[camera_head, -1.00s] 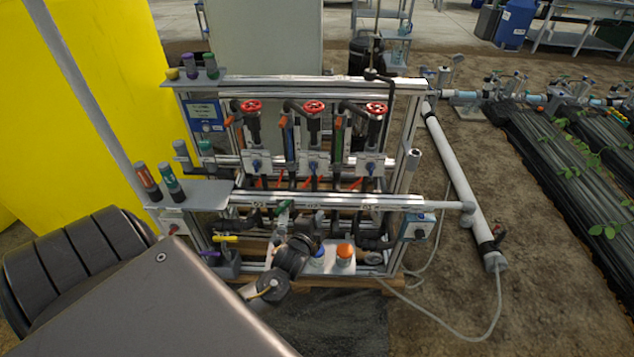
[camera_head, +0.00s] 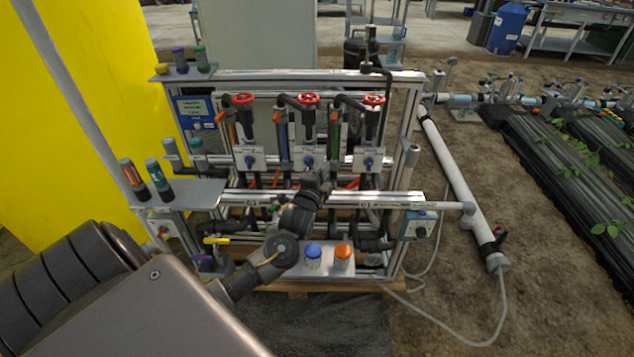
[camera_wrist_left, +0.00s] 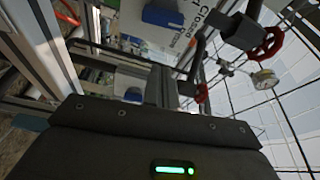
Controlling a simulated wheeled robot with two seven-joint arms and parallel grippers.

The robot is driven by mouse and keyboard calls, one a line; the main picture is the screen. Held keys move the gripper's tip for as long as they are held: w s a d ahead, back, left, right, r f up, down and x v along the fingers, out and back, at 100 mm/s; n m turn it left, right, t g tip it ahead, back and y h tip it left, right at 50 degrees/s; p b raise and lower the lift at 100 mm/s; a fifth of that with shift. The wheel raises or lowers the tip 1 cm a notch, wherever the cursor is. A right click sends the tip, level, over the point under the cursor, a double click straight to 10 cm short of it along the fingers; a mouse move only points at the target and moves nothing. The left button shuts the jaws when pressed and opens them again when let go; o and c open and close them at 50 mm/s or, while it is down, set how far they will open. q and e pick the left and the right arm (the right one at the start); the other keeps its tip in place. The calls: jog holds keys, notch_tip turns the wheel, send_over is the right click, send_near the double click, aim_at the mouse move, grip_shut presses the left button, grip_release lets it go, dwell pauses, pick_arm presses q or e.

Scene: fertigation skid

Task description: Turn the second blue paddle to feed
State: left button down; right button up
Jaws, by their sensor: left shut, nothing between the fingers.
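Three white valve plates stand in a row on the skid, each with a small blue paddle. The second blue paddle (camera_head: 308,161) is on the middle plate, below the middle red handwheel. My left gripper (camera_head: 321,181) is shut and empty, just below and slightly right of that paddle; whether it touches is unclear. In the left wrist view a blue part (camera_wrist_left: 162,17), likely the paddle, shows on a white plate with the word "Closed". The paddle's exact angle is too small to read. My right gripper is not in view.
Red handwheels (camera_head: 309,99) sit above the plates. A horizontal metal rail (camera_head: 385,198) runs in front and below, under my left wrist. Blue-capped (camera_head: 313,253) and orange-capped (camera_head: 342,253) parts stand low in front. Open soil lies to the right.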

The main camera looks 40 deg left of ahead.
aim_at(309, 163)
pick_arm(q)
jog(key=shift+s+a+f, duration=0.1)
jog(key=shift+a, duration=0.85)
jog(key=shift+s+a+f, duration=0.1)
jog(key=shift+a, duration=0.85)
